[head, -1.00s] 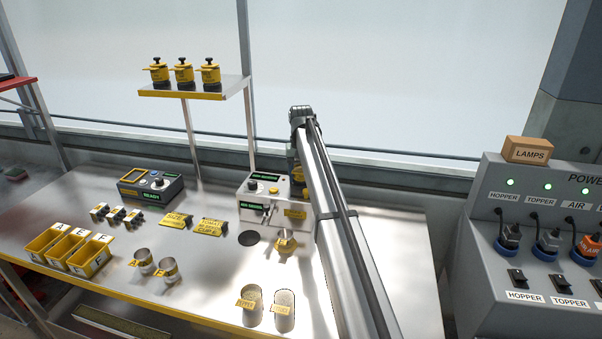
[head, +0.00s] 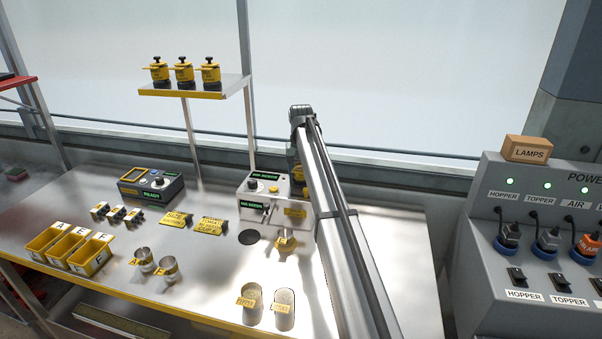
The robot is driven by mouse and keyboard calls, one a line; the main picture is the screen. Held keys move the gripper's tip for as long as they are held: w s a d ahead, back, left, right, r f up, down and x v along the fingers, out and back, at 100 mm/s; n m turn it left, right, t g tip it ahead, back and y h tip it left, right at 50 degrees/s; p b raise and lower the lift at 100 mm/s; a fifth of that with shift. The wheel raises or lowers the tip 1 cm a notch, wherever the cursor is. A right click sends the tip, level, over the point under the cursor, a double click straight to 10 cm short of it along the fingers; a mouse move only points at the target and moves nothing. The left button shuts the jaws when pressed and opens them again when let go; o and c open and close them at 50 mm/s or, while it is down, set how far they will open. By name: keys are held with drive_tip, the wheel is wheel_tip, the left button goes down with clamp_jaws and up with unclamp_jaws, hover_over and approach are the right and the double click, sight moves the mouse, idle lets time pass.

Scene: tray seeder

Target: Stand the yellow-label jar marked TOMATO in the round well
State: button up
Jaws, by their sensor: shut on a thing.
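My arm rises from the lower right to a bend above the bench and comes down behind its own long link, so my gripper is hidden from the head view. No jar that I can read as TOMATO shows. Two pale jars with yellow labels, a left one (head: 252,315) and a right one (head: 285,318), stand at the front of the bench; the left label looks like PEPPER and the right one is unclear. A dark round disc (head: 249,237), possibly the well, lies in the bench top, with nothing seen on it. A small yellow fitting (head: 286,243) stands to its right.
Yellow bins (head: 90,256), metal cups (head: 143,258), yellow signs (head: 175,220) and a control box (head: 160,188) fill the left. Yellow jars (head: 184,74) stand on a shelf. A power panel (head: 540,260) is at right.

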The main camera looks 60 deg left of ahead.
drive_tip(key=shift+s+d+f, duration=0.1)
drive_tip(key=shift+d+f, duration=0.1)
drive_tip(key=shift+f, duration=0.25)
drive_tip(key=shift+s+d+f, duration=0.1)
drive_tip(key=shift+d+f, duration=0.1)
drive_tip(key=shift+f, duration=0.25)
drive_tip(key=shift+c, duration=0.6)
drive_tip(key=o, duration=1.2)
drive_tip(key=shift+o, duration=0.5)
wheel_tip(320, 180, up, 16)
drive_tip(key=shift+w+a+f, duration=0.15)
drive_tip(key=shift+a+f, duration=0.05)
drive_tip(key=shift+a, duration=0.05)
